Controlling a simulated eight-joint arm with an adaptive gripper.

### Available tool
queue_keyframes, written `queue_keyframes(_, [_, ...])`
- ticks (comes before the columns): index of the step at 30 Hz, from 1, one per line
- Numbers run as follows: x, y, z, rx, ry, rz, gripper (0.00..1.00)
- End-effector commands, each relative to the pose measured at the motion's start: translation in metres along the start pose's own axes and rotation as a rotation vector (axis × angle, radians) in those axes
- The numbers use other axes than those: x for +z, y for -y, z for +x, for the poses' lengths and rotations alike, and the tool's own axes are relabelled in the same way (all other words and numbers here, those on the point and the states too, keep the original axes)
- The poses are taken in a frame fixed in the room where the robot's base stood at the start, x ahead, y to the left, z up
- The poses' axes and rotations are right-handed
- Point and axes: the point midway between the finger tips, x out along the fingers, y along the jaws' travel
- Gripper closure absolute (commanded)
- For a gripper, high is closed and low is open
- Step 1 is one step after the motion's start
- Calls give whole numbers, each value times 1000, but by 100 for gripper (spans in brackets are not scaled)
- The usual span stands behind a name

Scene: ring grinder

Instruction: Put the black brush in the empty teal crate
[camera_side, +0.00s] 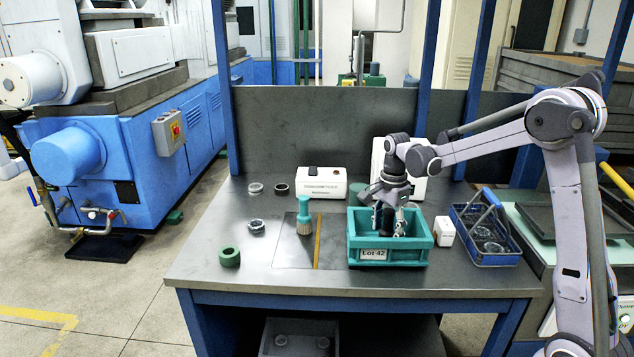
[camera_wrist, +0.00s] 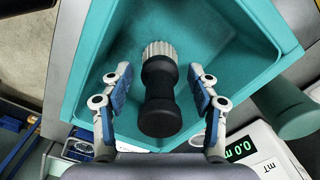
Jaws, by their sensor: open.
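The teal crate (camera_side: 402,254), labelled "Lot 42", stands on the right half of the metal table. My gripper (camera_side: 389,222) reaches down into it from above. In the wrist view, the black brush (camera_wrist: 158,112) is inside the teal crate (camera_wrist: 87,62), its pale bristles towards the top of the picture and its black handle towards me. My gripper (camera_wrist: 160,76) is open, with one finger on each side of the brush and visible gaps between.
A teal brush (camera_side: 304,212) stands bristles down left of the crate. A blue wire basket (camera_side: 484,235) and small white box (camera_side: 444,231) are to the right. A white machine (camera_side: 321,181) and several rings, including a green ring (camera_side: 230,257), are on the table.

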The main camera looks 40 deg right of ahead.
Motion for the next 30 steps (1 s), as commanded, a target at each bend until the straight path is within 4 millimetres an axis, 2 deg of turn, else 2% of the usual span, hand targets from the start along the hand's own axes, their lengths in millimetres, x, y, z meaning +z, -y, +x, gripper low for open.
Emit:
queue_keyframes(5, [0, 0, -22, 0, 0, 0, 39])
queue_keyframes(18, [0, 0, -98, 0, 0, 0, 39])
queue_keyframes(26, [1, -1, -118, -1, 0, -4, 39])
queue_keyframes(30, [11, -9, -124, -29, -5, -88, 39])
